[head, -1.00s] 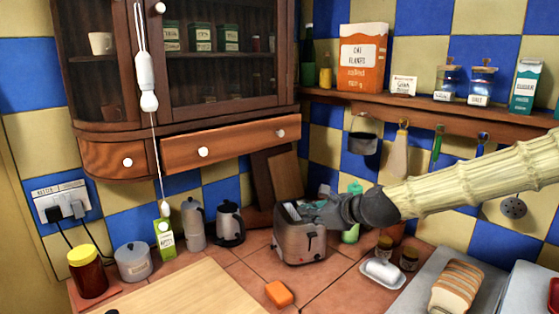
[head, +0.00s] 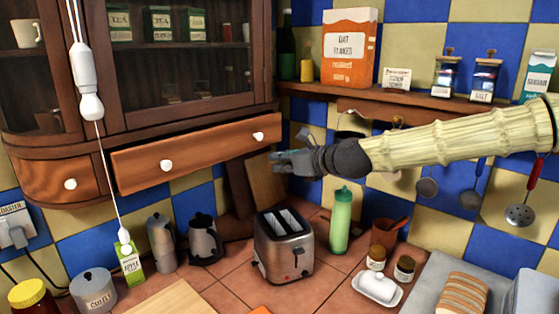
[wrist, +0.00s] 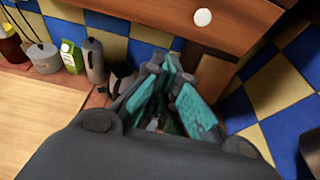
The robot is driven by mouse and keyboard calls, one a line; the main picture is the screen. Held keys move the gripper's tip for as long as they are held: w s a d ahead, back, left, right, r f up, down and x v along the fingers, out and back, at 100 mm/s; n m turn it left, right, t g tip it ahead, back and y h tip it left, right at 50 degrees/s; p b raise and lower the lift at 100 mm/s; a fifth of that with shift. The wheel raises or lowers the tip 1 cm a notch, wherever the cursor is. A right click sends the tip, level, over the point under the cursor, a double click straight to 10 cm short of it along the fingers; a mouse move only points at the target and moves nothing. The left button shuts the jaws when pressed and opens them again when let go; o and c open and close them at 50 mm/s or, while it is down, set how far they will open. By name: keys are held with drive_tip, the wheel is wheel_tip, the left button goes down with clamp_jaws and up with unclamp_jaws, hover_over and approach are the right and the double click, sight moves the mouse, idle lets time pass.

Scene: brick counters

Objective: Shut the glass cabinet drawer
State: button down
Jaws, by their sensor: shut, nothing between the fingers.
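The glass cabinet (head: 180,90) hangs on the wall at the upper left of the head view. Its wide wooden drawer (head: 215,148) has two white knobs, and its front appears to stand out slightly from the cabinet body. The wrist view shows this drawer (wrist: 150,12) at the top, with one white knob. My gripper (head: 278,162) is shut and empty, just below the drawer's right end in the head view. Its fingers (wrist: 160,75) show in the wrist view below the drawer front. I cannot tell whether they touch it.
A smaller drawer (head: 45,180) is at the cabinet's left. A pull cord (head: 105,160) hangs before the cabinet. Below stand a toaster (head: 283,245), green bottle (head: 340,220) and kettle (head: 205,240). A shelf (head: 420,97) with jars runs along the right wall.

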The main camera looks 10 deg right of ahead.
drive_tip(key=r+p+x, duration=0.1)
drive_tip(key=p+x, duration=0.2)
drive_tip(key=x, duration=0.7)
drive_tip(key=shift+w+a, duration=0.4)
drive_tip(key=shift+w+f, duration=0.1)
drive_tip(key=shift+w, duration=0.05)
